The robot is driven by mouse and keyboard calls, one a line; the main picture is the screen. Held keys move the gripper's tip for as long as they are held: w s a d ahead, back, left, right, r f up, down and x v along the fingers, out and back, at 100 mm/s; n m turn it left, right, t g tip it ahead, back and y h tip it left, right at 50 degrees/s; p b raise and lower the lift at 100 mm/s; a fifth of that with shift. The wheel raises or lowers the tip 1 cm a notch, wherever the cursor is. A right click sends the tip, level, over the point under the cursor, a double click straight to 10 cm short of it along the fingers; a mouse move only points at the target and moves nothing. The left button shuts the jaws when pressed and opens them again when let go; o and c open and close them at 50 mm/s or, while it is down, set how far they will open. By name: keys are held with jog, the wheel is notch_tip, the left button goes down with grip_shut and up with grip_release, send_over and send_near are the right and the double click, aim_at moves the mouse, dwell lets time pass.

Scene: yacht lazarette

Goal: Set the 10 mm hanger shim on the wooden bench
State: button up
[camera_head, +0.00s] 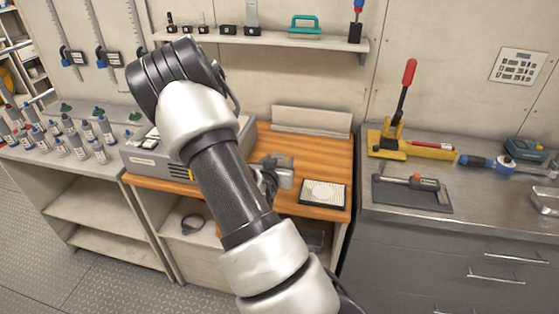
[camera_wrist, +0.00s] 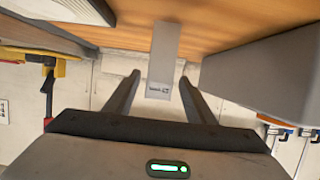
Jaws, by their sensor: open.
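A grey plate with a small printed label, apparently the hanger shim (camera_wrist: 164,50), shows in the wrist view against the wooden bench (camera_wrist: 225,20). Its labelled end lies between the two fingers of my gripper (camera_wrist: 160,79), with a visible gap on each side. The fingers are apart and not closed on it. Whether the plate rests fully on the wood is not clear. In the head view my gripper (camera_head: 272,172) is low over the middle of the wooden bench (camera_head: 321,147), partly hidden by my arm. A light grey piece shows beside it there.
A black-framed tray with a pale pad (camera_head: 323,193) lies on the bench right of my gripper. A grey machine (camera_head: 160,158) stands on the left. A steel counter (camera_head: 470,200) at right holds a yellow tool with a red lever (camera_head: 405,95). A shelf (camera_head: 270,38) hangs above.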

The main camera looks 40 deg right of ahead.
jog(key=v, duration=1)
jog(key=a+r+n+y, duration=0.2)
jog(key=a+r+y, duration=0.3)
jog(key=a, duration=0.4)
jog(key=a+r+n+y, duration=0.2)
jog(key=a+r+y, duration=0.25)
jog(key=a, duration=0.45)
jog(key=s+a+r+n+g, duration=0.1)
jog(key=s+a+r+n, duration=0.2)
jog(key=s, duration=0.6)
jog(key=s+a+r+n+g+y, duration=0.1)
jog(key=s+a+r+n+g, duration=0.1)
jog(key=s+r, duration=0.5)
jog(key=shift+s+a+r+n+g, duration=0.3)
jog(key=shift+s+a+r+n, duration=0.15)
jog(key=shift+s, duration=0.6)
